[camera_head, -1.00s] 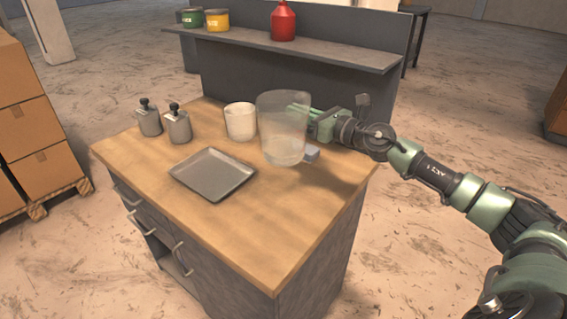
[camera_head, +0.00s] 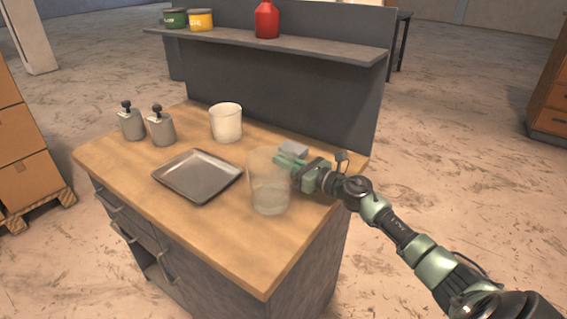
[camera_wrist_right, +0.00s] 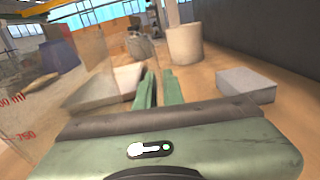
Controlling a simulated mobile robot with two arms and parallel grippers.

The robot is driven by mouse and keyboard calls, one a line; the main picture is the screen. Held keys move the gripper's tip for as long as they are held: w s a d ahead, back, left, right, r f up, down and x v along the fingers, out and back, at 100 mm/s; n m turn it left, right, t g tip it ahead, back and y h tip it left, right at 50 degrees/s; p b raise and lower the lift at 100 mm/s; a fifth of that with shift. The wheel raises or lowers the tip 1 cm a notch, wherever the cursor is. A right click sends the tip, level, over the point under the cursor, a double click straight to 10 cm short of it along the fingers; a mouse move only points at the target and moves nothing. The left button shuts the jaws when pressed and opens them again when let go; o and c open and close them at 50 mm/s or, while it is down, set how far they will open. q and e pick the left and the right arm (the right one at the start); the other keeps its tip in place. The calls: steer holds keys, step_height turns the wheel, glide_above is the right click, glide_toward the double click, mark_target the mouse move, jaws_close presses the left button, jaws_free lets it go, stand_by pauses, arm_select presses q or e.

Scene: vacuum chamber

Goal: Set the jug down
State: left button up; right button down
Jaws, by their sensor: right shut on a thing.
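The clear, see-through jug (camera_head: 270,188) is upright at the right part of the wooden worktop (camera_head: 215,225). My right gripper (camera_head: 284,163) is shut on it at its upper right side. In the right wrist view, the jug's wall with red volume marks (camera_wrist_right: 22,120) fills the left side, and my gripper fingers (camera_wrist_right: 159,88) are close together. The grip point itself is hard to make out. I cannot tell whether the jug's base touches the worktop. My left gripper is not in view.
A metal tray (camera_head: 198,178) lies left of the jug. A white cup (camera_head: 226,124) stands behind, with two grey weights (camera_head: 161,130) at left. A grey block (camera_head: 293,150) is just behind the gripper. The front worktop is clear. A raised shelf (camera_head: 300,48) stands behind.

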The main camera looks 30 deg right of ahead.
steer(key=c, duration=1.5)
jaws_free()
steer(key=shift+c, duration=0.2)
steer(key=shift+s+d+f, duration=0.1)
steer(key=shift+s, duration=0.4)
steer(key=b+v, duration=0.1)
steer(key=v, duration=1)
